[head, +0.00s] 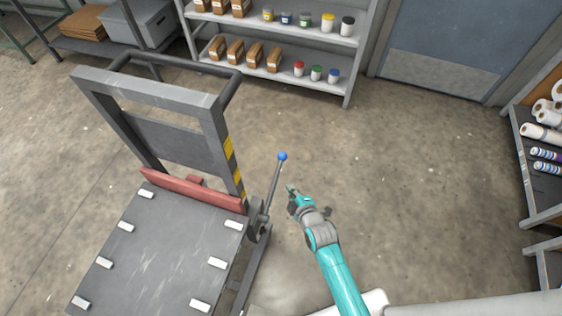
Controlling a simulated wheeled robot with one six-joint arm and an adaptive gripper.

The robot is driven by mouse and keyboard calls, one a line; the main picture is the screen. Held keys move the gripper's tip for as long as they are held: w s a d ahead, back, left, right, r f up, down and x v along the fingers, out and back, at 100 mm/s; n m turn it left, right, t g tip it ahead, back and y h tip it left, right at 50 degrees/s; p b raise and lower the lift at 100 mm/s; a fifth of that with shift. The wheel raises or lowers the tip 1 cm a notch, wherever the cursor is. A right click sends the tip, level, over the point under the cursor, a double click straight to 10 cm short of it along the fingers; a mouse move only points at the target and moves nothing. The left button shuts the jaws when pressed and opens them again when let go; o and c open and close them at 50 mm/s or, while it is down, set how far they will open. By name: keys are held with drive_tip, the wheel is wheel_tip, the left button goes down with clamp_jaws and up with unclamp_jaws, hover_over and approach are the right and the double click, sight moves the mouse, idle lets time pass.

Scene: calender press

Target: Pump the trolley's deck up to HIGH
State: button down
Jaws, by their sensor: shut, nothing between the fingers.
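The trolley stands at the left in the head view. Its deck (160,255) is a dark, scuffed plate with several white blocks along its edges, and a grey upright frame (150,92) rises behind it. A lever (274,184) with a blue ball knob (282,156) stands nearly upright at the deck's right side. A yellow-and-black striped strip (232,165) runs down the frame's right post. My gripper (291,190) is shut and empty, just right of the lever and below the knob in the picture. It appears apart from the lever.
A shelf (290,85) with brown packages and coloured jars stands at the back, beside a blue-grey door (455,45). A rack with rolls (540,185) stands at the right. The concrete floor (430,190) between them is clear. A red bar (190,190) crosses the deck's back edge.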

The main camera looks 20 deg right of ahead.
drive_tip(key=shift+n, duration=0.7)
drive_tip(key=w, duration=0.4)
drive_tip(key=shift+w+a, duration=0.2)
drive_tip(key=shift+w, duration=0.1)
hover_over(281, 162)
drive_tip(key=s+a, duration=0.3)
drive_tip(key=s, duration=0.1)
wheel_tip(281, 162, down, 4)
drive_tip(key=shift+w+f, duration=0.15)
drive_tip(key=shift+f, duration=0.05)
drive_tip(key=shift+w+d+f, duration=0.55)
drive_tip(key=shift+d, duration=0.15)
drive_tip(key=shift+w+d+f, duration=0.55)
drive_tip(key=shift+f, duration=0.05)
